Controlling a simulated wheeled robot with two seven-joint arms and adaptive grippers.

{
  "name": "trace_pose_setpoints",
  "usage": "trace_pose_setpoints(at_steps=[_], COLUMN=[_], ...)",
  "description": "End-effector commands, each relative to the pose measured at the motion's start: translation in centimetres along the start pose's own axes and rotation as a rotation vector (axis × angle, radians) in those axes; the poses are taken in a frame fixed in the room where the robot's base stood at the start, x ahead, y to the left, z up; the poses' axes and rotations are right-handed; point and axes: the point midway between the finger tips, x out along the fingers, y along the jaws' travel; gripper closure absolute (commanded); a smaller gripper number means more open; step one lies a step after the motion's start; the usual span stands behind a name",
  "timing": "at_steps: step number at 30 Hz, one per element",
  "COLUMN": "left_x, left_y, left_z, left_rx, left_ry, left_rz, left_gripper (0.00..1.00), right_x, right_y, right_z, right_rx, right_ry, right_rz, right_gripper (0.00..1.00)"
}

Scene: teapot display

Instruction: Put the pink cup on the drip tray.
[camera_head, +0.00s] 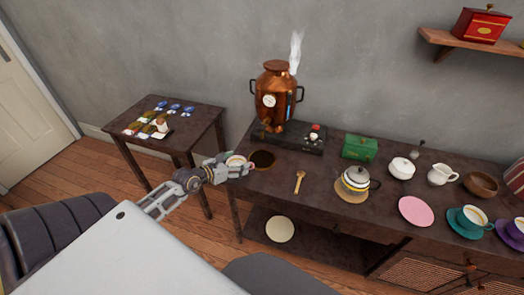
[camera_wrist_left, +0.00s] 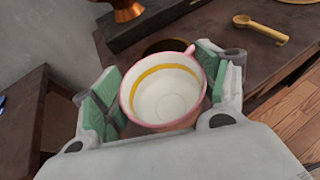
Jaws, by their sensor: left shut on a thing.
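The pink cup (camera_wrist_left: 165,95) is white inside with a yellow band and a pink rim. My left gripper (camera_wrist_left: 160,90) is shut on it, with green pads on either side, and holds it with its mouth facing the wrist camera. In the head view the cup (camera_head: 236,160) shows small at the tip of my left gripper (camera_head: 238,166), by the table's left end. The drip tray (camera_head: 263,160) appears to be the dark round dish just right of the cup. In the wrist view the tray (camera_wrist_left: 165,46) is partly hidden behind the cup. My right gripper is not in view.
A copper urn (camera_head: 277,95) with steam stands on a black base (camera_head: 288,137) behind the tray. A wooden spoon (camera_head: 300,181), a teapot (camera_head: 356,178) and a green box (camera_head: 360,147) are to the right. A side table (camera_head: 199,127) stands left, beyond a gap.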

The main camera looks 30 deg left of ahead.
Motion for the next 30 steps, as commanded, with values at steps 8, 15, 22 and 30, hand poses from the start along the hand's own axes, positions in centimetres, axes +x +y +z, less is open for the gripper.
trace_pose_setpoints(at_steps=[8,15,22,30], left_x=[2.1,3.9,5.7,7.8], left_y=[0.0,0.0,0.0,0.0], left_z=[1.0,1.7,2.4,3.4], left_rx=[0.0,0.0,-0.001,0.0], left_ry=[-0.003,-0.001,-0.002,-0.002], left_rz=[0.0,0.0,0.0,0.0], left_gripper=[0.53,0.53,0.53,0.53], right_x=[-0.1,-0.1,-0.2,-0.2], right_y=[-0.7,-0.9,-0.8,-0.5], right_z=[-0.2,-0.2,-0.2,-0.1], right_rx=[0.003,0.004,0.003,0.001], right_ry=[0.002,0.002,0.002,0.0], right_rz=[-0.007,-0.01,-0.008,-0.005], right_gripper=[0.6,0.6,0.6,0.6])
